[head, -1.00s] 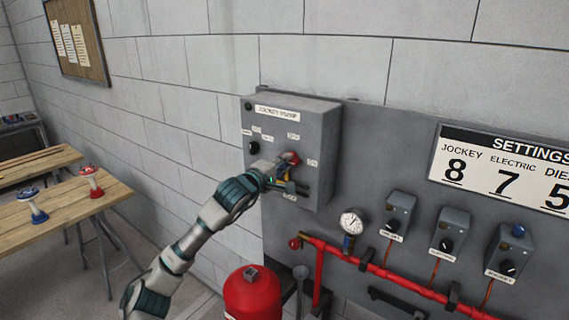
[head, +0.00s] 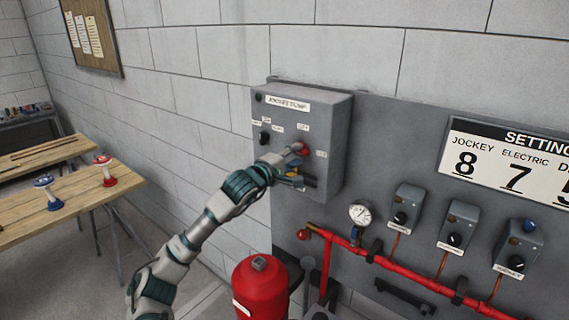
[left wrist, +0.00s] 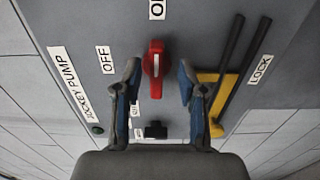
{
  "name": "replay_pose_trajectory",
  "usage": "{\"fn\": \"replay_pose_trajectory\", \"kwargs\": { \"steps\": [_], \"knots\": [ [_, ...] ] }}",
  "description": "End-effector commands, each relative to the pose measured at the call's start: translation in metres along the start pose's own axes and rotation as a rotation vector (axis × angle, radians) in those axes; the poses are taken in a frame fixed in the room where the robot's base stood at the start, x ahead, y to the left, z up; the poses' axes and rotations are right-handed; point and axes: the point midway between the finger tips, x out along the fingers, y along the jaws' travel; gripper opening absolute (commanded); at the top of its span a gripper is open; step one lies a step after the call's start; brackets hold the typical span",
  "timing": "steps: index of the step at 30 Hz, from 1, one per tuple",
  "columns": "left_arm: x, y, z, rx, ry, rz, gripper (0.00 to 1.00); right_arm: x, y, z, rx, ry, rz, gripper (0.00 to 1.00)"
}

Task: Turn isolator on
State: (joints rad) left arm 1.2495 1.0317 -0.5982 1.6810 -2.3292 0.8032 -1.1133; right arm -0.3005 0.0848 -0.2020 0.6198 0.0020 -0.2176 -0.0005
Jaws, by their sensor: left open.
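The red isolator handle (left wrist: 153,62) is on the grey jockey pump box (head: 335,140); the handle also shows in the head view (head: 304,149). In the left wrist view its long axis runs up and down, towards a cropped label beginning with O, with the OFF label (left wrist: 105,60) to its left. My left gripper (left wrist: 160,72) is open, with one blue-grey finger on each side of the handle. Small gaps show between fingers and handle. In the head view the gripper (head: 286,166) partly hides the box front. My right gripper is not in view.
A yellow piece with black bars (left wrist: 210,84) lies close right of the fingers in the wrist view, near the LOCK label (left wrist: 259,69). A black knob (head: 264,138) is on the box. Red pipework (head: 400,278), a gauge (head: 360,214) and a red cylinder (head: 262,290) are below.

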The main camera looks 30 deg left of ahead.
Motion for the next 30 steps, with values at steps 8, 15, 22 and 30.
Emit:
{"fn": "replay_pose_trajectory", "kwargs": {
  "steps": [8, 15, 22, 30],
  "knots": [
    [-0.062, -0.002, -0.001, 0.008, 0.003, -0.004, 0.41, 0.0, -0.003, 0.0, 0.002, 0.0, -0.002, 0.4],
    [-0.099, -0.003, 0.002, 0.006, 0.001, -0.005, 0.41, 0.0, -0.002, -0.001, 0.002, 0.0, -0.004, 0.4],
    [-0.108, -0.002, 0.005, 0.004, -0.002, -0.005, 0.41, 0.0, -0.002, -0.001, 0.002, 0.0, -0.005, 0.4],
    [-0.108, -0.002, 0.003, 0.003, -0.001, -0.005, 0.41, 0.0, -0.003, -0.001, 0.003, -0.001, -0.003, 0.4]
  ]
}}
